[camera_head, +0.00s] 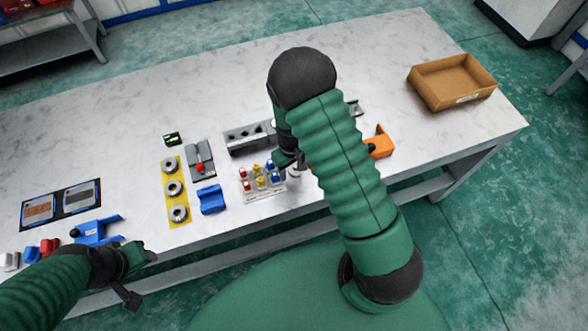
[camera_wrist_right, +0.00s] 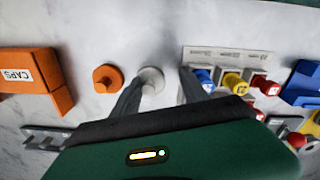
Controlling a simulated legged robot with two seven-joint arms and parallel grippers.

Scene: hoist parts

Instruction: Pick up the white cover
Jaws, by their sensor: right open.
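A small round white cover (camera_wrist_right: 151,79) stands on the table in the right wrist view, between the two fingers of my right gripper (camera_wrist_right: 163,78). The fingers are apart and pointed at it; I cannot tell whether the left one touches it. In the head view my right gripper (camera_head: 291,163) is low over the table's front part, largely hidden by my own arm. A bit of white beside it (camera_head: 294,172) looks like the cover. My left gripper (camera_head: 138,255) hangs at the table's front left edge, with no object seen in it; its jaw opening is unclear.
An orange cap (camera_wrist_right: 108,78) and an orange bin marked CAPS (camera_wrist_right: 38,77) lie to the left in the wrist view. A board of red, yellow and blue connectors (camera_head: 262,182) is close beside my right gripper. A cardboard box (camera_head: 452,82) stands far right. The table's back is clear.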

